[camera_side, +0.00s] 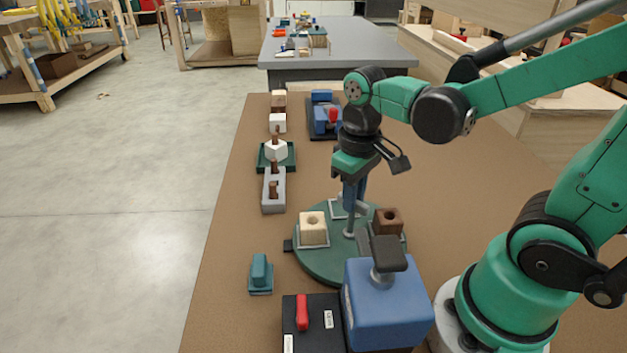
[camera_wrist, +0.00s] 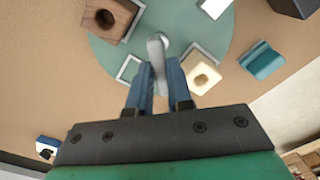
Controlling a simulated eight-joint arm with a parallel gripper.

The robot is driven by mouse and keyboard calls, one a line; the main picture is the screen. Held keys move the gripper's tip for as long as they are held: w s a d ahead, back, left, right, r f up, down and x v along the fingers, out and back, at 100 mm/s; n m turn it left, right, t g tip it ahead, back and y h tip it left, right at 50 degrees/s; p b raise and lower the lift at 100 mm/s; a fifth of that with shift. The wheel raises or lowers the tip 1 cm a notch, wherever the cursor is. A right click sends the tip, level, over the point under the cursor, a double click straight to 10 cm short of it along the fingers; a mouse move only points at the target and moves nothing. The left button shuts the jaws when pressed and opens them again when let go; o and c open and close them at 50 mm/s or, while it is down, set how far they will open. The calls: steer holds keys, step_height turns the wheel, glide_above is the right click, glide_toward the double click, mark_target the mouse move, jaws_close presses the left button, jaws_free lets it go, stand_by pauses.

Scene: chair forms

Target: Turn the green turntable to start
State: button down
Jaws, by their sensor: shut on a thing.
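The green turntable (camera_side: 325,263) is a round disc low on the brown table. It also shows in the wrist view (camera_wrist: 107,52). A cream block with a hole (camera_side: 312,229) sits at its left side and a brown block with a hole (camera_side: 388,221) at its right. My gripper (camera_side: 350,207) is over the disc, pointing down, with its blue fingers shut on a grey upright post (camera_wrist: 157,48) of the turntable. A pale square frame on the disc is partly hidden behind my fingers. The near edge of the disc is hidden by a blue machine.
The blue machine (camera_side: 388,305) and a black box with a red lever (camera_side: 302,318) stand in front. A teal block (camera_side: 260,272) lies to the left. A grey holder (camera_side: 273,192) and other fixtures line the left edge. A blue device (camera_side: 322,115) stands behind.

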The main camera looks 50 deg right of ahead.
stand_by(0.4)
steer(key=c, duration=0.8)
jaws_free()
steer(key=shift+r, duration=0.1)
steer(key=shift+r, duration=2.7)
steer(key=t, duration=0.2)
steer(key=w+a+t, duration=0.1)
steer(key=t, duration=0.1)
steer(key=w+a+t, duration=0.1)
steer(key=t, duration=0.2)
steer(key=shift+w+f, duration=0.15)
steer(key=shift+f, duration=0.15)
